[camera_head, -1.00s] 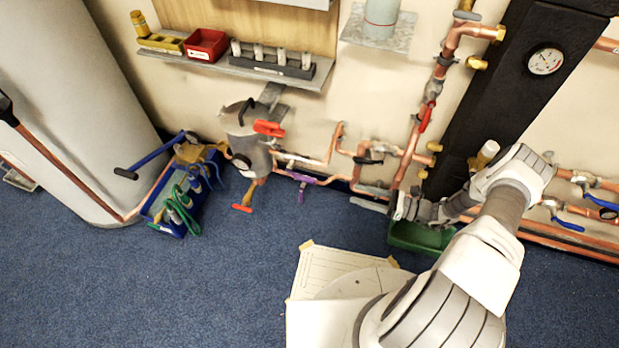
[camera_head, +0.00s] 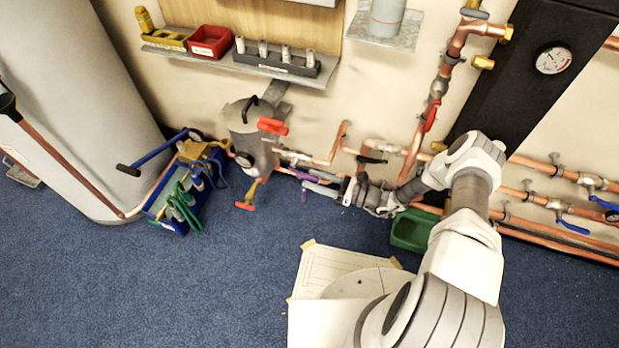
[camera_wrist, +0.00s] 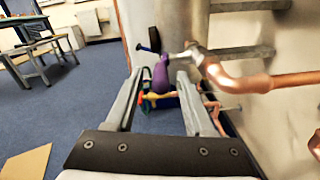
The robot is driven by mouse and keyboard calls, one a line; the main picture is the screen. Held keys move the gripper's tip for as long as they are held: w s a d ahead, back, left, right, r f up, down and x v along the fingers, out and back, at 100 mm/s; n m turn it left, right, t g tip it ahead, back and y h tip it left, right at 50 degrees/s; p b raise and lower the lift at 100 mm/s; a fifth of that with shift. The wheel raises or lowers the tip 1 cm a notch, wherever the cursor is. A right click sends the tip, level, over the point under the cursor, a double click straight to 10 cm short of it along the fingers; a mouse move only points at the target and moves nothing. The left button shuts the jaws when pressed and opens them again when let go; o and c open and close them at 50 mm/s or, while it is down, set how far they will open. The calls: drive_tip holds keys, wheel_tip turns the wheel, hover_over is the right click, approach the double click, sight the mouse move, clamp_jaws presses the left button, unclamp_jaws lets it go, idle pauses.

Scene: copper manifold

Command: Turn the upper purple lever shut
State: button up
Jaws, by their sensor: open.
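In the head view, a purple lever (camera_head: 303,193) hangs at a valve on the low copper pipe, left of centre. My gripper (camera_head: 317,183) is at this valve, reaching in from the right, and its fingers partly cover it. In the wrist view, the purple lever (camera_wrist: 161,78) stands between the tips of my open gripper (camera_wrist: 161,88), beside the valve body and a copper elbow. I see a gap on each side of the lever; contact cannot be told. I cannot make out a second purple lever.
A grey vessel (camera_head: 250,137) with a red handle (camera_head: 272,126) is left of the valve. A blue tool caddy (camera_head: 168,212) stands further left. A green bin (camera_head: 405,230) is on the floor below my arm. Copper pipes (camera_wrist: 295,80) run close on the right.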

drive_tip(key=shift+x, duration=1)
drive_tip(key=shift+d, duration=0.1)
clamp_jaws()
drive_tip(key=shift+s, duration=0.1)
idle(0.6)
